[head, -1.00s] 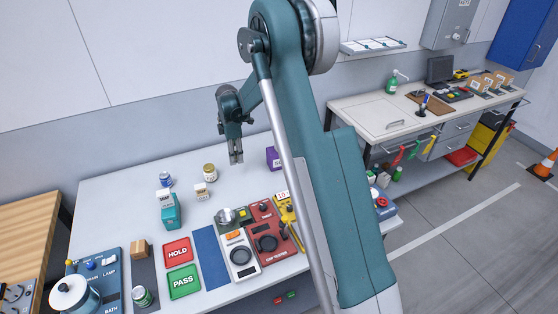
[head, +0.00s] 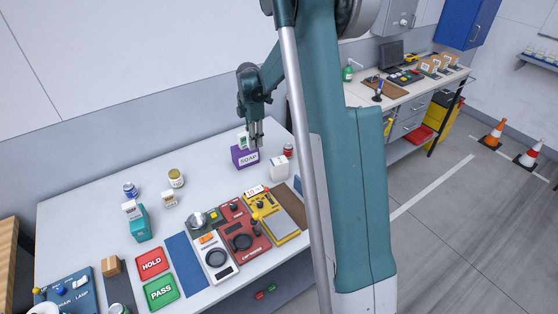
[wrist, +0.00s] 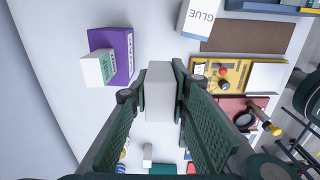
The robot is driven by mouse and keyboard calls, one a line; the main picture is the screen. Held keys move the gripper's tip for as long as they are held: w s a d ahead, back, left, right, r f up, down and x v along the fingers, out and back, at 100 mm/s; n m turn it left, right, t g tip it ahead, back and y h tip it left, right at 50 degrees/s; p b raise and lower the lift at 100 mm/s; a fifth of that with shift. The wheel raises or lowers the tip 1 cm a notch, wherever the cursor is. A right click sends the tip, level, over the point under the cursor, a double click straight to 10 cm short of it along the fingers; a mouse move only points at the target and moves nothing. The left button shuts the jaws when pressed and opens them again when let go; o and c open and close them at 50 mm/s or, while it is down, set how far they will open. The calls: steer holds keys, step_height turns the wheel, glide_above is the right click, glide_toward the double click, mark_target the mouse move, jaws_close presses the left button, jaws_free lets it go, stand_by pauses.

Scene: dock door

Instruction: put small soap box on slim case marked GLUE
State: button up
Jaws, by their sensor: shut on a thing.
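My gripper (head: 256,143) is over the back right of the table, just in front of a purple box marked SOAP (head: 244,158) in the head view. In the wrist view my gripper (wrist: 162,90) is shut on a plain pale grey box (wrist: 160,95). No label shows on it, so I cannot tell from its face that it is the small soap box. The white slim case marked GLUE (wrist: 200,18) stands ahead and to the right in the wrist view. It also shows right of the gripper in the head view (head: 279,168); its top looks bare.
A small white-and-green box (wrist: 98,68) is at the purple box. A red can (head: 288,150) stands behind the GLUE case. A yellow device (head: 268,215) and a brown mat (wrist: 235,35) lie in front. A teal box (head: 139,224) is at left.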

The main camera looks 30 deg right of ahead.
steer(key=s+d+r, duration=0.3)
steer(key=s+d, duration=0.4)
steer(key=d, duration=0.1)
steer(key=shift+d+r+p, duration=0.15)
steer(key=shift+d+p, duration=0.05)
steer(key=shift+p, duration=0.1)
glide_above(279, 160)
steer(key=shift+s+f, duration=0.1)
steer(key=shift+f, duration=2.85)
steer(key=shift+f+p, duration=0.35)
steer(key=shift+f, duration=1.75)
steer(key=shift+f, duration=0.2)
steer(key=o, duration=0.9)
steer(key=shift+r, duration=0.1)
